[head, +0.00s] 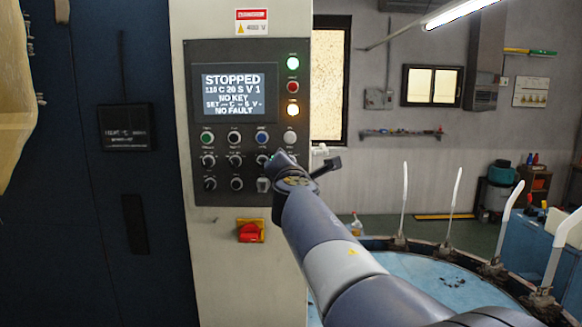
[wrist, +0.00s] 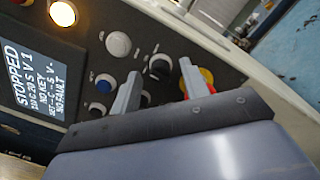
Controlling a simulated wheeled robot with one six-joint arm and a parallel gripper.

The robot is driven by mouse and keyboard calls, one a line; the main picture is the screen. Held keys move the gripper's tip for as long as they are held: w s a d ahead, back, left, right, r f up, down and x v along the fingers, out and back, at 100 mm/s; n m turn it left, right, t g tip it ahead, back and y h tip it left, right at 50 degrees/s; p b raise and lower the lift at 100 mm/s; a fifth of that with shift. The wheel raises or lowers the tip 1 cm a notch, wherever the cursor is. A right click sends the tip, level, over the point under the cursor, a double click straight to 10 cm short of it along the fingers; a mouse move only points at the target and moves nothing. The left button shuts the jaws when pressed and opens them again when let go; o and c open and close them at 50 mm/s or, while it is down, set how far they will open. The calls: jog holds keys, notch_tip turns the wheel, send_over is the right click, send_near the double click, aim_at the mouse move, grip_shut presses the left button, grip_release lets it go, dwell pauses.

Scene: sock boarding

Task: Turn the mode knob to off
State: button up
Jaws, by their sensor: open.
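The control panel (head: 237,138) on the cream cabinet carries several black selector knobs in two rows below its buttons. The labels are too small to read, so I cannot tell which is the mode knob. My gripper (head: 274,157) is at the panel's right side and hides part of it. In the wrist view my gripper (wrist: 160,70) is open, its two grey fingers apart and pointing at the panel. A black knob (wrist: 159,66) shows between the fingertips; I cannot tell whether they touch it. Another knob is partly hidden behind the left finger.
The screen (head: 234,94) reads STOPPED, NO KEY, NO FAULT. An amber lamp (head: 292,109) is lit. A red switch on a yellow plate (head: 250,231) sits below the panel. A round blue table (head: 390,275) with upright white boards stands at the right.

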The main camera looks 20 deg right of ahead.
jog(key=b+v, duration=0.1)
jog(key=v, duration=0.9)
jog(key=shift+s+a, duration=0.15)
jog(key=shift+s, duration=0.25)
jog(key=shift+w, duration=0.1)
jog(key=p+x, duration=0.1)
jog(key=x, duration=0.9)
jog(key=shift+w, duration=0.35)
jog(key=shift+s, duration=0.1)
